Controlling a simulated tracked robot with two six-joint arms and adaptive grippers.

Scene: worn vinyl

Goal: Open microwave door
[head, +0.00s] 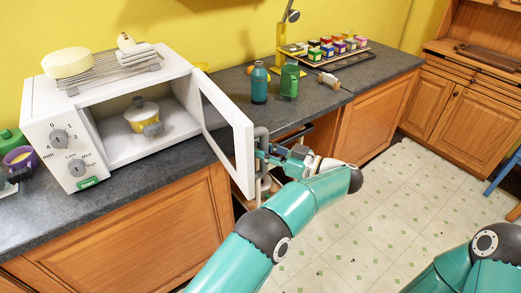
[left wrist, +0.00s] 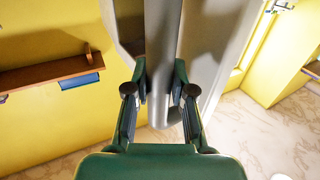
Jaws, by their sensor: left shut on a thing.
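The white microwave (head: 88,118) stands on the counter at the left with its inside showing. Its door (head: 208,102) stands wide open, swung out toward the front past the counter edge. The grey door handle (head: 261,136) is on the door's outer side; in the left wrist view the handle (left wrist: 162,50) runs between my fingers. My left gripper (head: 266,156) is shut on the handle, and it also shows in the left wrist view (left wrist: 160,90). My right arm shows at the lower right; its gripper is out of view.
A yellow pot (head: 141,117) sits inside the microwave. A rack (head: 112,68) and a yellow round item (head: 67,62) lie on top. Two bottles (head: 260,83) (head: 290,80) stand on the counter behind the door. Open floor (head: 370,220) lies at the right.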

